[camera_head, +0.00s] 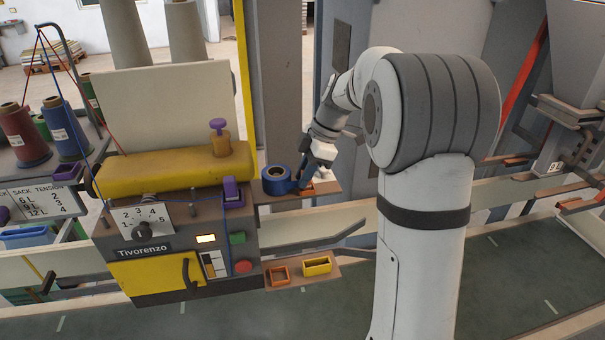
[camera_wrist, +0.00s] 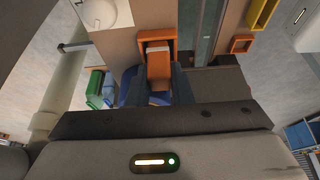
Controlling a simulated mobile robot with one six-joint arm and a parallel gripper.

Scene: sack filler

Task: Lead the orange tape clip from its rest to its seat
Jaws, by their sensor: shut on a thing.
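The orange tape clip (camera_wrist: 158,68) sits between the two dark fingers of my gripper (camera_wrist: 160,82) in the wrist view. My gripper is shut on it. The clip's far end overlaps an orange open-topped holder (camera_wrist: 143,36); I cannot tell whether it is still inside. In the head view my gripper (camera_head: 305,182) points down at the right end of a brown shelf, with orange (camera_head: 321,187) showing beneath it; the fingers largely hide the clip there. A small empty-looking orange socket (camera_head: 279,276) is on the lower ledge, left of a yellow one.
A blue tape roll (camera_head: 276,179) stands on the shelf just left of my gripper. The yellow socket (camera_head: 317,265) is on the lower ledge (camera_head: 297,283). A purple block (camera_head: 232,190) and the control box (camera_head: 170,255) are to the left. A grey guide rail (camera_head: 345,235) runs between the shelf and ledge.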

